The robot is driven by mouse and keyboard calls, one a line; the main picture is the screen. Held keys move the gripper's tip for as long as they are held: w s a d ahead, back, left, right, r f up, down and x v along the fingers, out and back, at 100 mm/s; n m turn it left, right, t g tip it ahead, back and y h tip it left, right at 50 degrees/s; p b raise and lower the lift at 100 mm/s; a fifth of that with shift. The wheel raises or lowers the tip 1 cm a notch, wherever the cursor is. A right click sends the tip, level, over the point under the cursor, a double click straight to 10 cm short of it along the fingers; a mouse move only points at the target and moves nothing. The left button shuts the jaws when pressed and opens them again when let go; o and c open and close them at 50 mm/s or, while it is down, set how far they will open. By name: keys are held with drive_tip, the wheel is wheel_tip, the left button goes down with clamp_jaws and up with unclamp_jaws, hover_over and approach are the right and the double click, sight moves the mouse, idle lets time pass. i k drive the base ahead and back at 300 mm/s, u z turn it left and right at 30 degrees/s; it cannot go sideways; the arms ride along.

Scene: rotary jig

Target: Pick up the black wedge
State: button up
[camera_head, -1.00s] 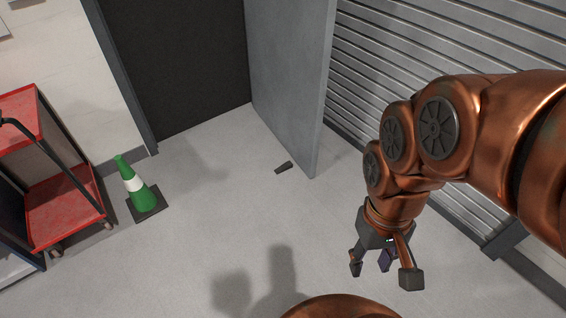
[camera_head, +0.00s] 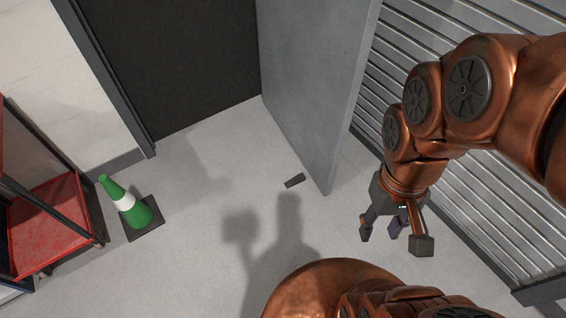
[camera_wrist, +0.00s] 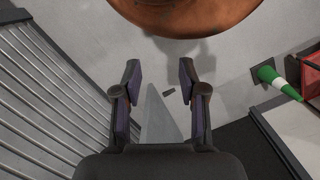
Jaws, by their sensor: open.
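The black wedge (camera_head: 294,181) is a small dark piece lying on the grey floor, just left of the free lower corner of the open grey door. It also shows in the wrist view (camera_wrist: 170,92), small and far off between the two fingers. My gripper (camera_head: 394,240) is open and empty. In the head view it is in the air to the right of the wedge, apart from it. In the wrist view the gripper (camera_wrist: 158,88) has its fingers spread wide.
The grey door (camera_head: 318,85) stands open beside a dark doorway (camera_head: 170,60). A ribbed metal shutter (camera_head: 465,185) is on the right. A green and white cone (camera_head: 124,202) and a red cart (camera_head: 50,225) stand at left. The floor around the wedge's left side is clear.

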sight(301, 178)
drive_tip(key=u, duration=0.75)
drive_tip(key=i, duration=1)
drive_tip(key=u, duration=0.8)
